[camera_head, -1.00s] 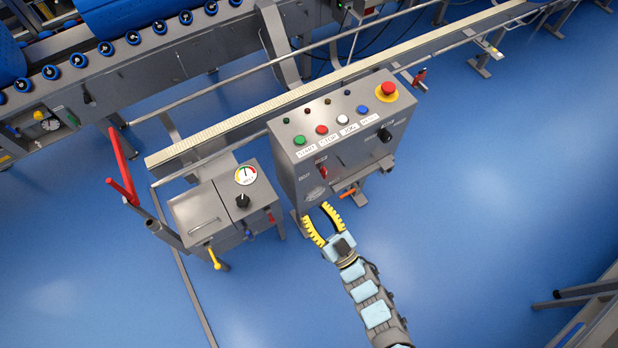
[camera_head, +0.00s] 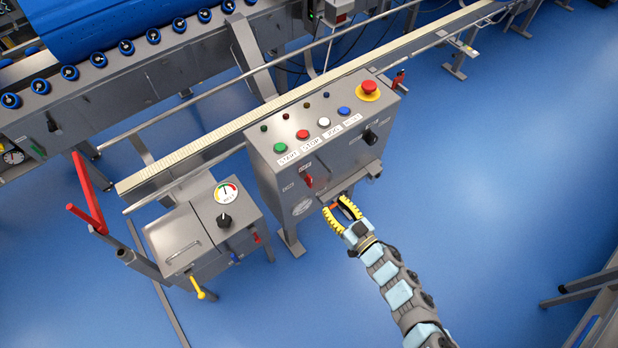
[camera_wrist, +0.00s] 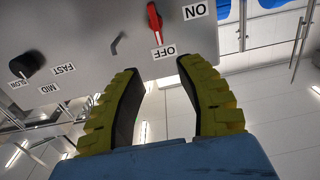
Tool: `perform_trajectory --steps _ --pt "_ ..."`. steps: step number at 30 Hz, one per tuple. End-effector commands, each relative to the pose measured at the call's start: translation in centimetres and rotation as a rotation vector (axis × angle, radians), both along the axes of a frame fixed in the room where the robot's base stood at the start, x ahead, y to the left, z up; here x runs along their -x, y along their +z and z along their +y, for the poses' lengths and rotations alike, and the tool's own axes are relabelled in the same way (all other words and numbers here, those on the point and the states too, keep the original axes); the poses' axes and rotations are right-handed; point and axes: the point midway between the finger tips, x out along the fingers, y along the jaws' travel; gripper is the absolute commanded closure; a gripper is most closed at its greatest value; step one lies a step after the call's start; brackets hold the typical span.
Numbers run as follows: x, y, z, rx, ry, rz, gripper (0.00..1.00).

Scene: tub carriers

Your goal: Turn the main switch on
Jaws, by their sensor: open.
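The main switch, a red handle (camera_head: 308,182), is on the front face of the grey control box (camera_head: 268,187). In the wrist view the red handle (camera_wrist: 154,22) lies between an ON label (camera_wrist: 195,11) and an OFF label (camera_wrist: 164,51), with its long end toward OFF. My gripper (camera_head: 338,205) is in front of the box, below and right of the switch in the head view. In the wrist view my gripper (camera_wrist: 160,68) has its two yellow fingers apart with nothing between them. The tips are near the OFF label, short of the handle.
A black speed knob (camera_head: 370,137) is on the box's right; it also shows in the wrist view (camera_wrist: 27,65). Coloured buttons and a red emergency stop (camera_head: 369,88) are on top. A grey cabinet with a gauge (camera_head: 227,193) stands left. Blue floor (camera_head: 480,210) is clear at right.

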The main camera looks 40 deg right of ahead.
Motion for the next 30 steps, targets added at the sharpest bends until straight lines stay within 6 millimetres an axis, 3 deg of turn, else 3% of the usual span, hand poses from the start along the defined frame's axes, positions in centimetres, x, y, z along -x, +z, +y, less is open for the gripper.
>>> perform_trajectory --steps 15,24,30 --pt "-8.0 0.0 -1.0 0.0 0.0 -0.001 0.63" --pt "-11.2 0.0 -1.3 0.0 0.0 0.0 0.63" --pt "-12.0 -0.1 -1.5 0.0 -0.002 0.002 0.63"
